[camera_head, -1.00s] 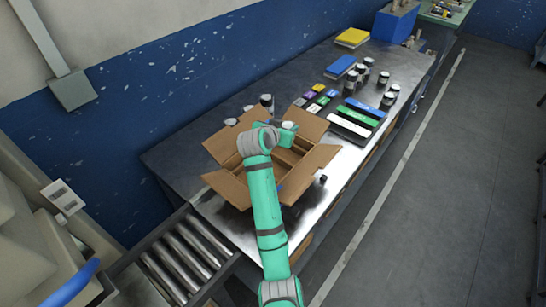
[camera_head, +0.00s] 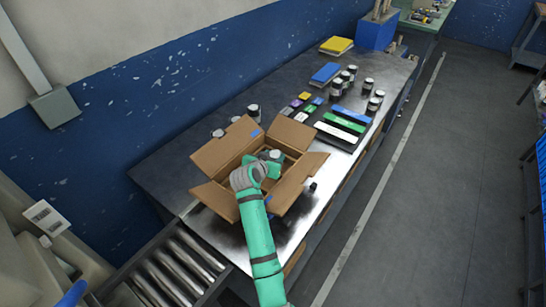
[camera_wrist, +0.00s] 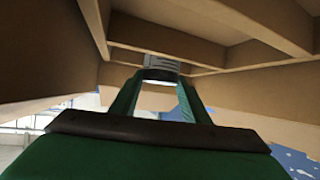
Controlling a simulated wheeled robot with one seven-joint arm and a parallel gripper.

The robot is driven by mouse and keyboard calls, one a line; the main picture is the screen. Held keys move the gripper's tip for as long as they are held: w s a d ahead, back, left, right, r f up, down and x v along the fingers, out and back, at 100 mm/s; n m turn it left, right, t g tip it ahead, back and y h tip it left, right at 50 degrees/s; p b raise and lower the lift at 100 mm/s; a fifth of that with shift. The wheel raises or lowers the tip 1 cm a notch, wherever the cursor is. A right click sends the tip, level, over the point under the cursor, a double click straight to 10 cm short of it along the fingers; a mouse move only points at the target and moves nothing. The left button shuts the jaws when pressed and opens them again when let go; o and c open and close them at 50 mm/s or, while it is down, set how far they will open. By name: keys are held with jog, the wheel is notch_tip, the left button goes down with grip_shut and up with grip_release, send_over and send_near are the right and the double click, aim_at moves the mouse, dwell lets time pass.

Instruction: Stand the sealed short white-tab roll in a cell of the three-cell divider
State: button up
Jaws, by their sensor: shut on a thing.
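My gripper (camera_wrist: 158,92) is shut on a small roll (camera_wrist: 160,75), which shows between the fingertips as a grey and white piece. Its tab colour and seal cannot be made out. In the head view my gripper (camera_head: 268,162) is down inside the open cardboard box (camera_head: 232,167), with the arm covering part of the inside. The brown divider (camera_wrist: 225,32) shows in the wrist view as crossing cardboard walls close around the fingertips. I cannot tell which cell the roll is over, or whether its end touches the bottom.
Open flaps (camera_head: 292,133) stick out around the box. Several dark jars (camera_head: 340,86) and flat coloured strips (camera_head: 346,122) lie farther along the metal table (camera_head: 170,170). A roller conveyor (camera_head: 180,265) stands at the near left.

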jog(key=o, duration=1.2)
jog(key=shift+f, duration=0.1)
jog(key=shift+c, duration=0.2)
jog(key=v, duration=1.2)
jog(key=shift+d, duration=0.1)
